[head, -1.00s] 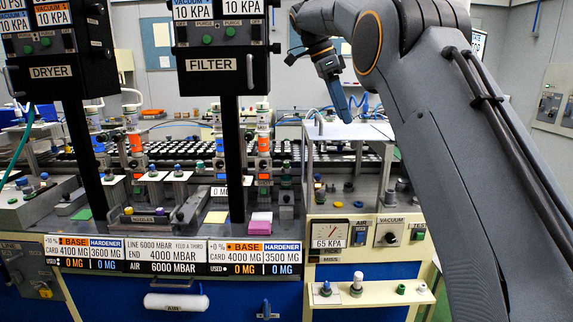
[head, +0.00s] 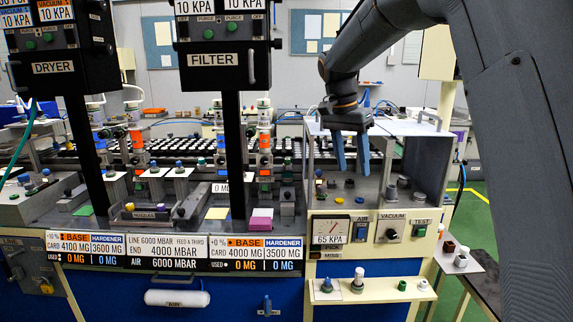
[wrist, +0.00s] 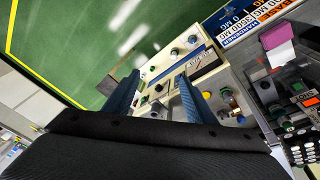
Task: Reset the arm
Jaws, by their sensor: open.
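My gripper (head: 351,170) hangs fingers-down in front of the open-fronted test box at the right end of the bench in the head view. Its two blue fingers are apart with nothing between them. In the wrist view the same blue fingers (wrist: 160,98) point away from the camera. Past them show the cream vacuum panel and the green floor. My grey arm comes in from the upper right of the head view.
The FILTER box (head: 224,60) and DRYER box (head: 62,68) stand on black posts to the left. The gauge panel (head: 398,230) and a small shelf (head: 375,291) with knobs and caps sit below my gripper. A side shelf (head: 468,268) holds small parts at the right. Green floor is clear beyond.

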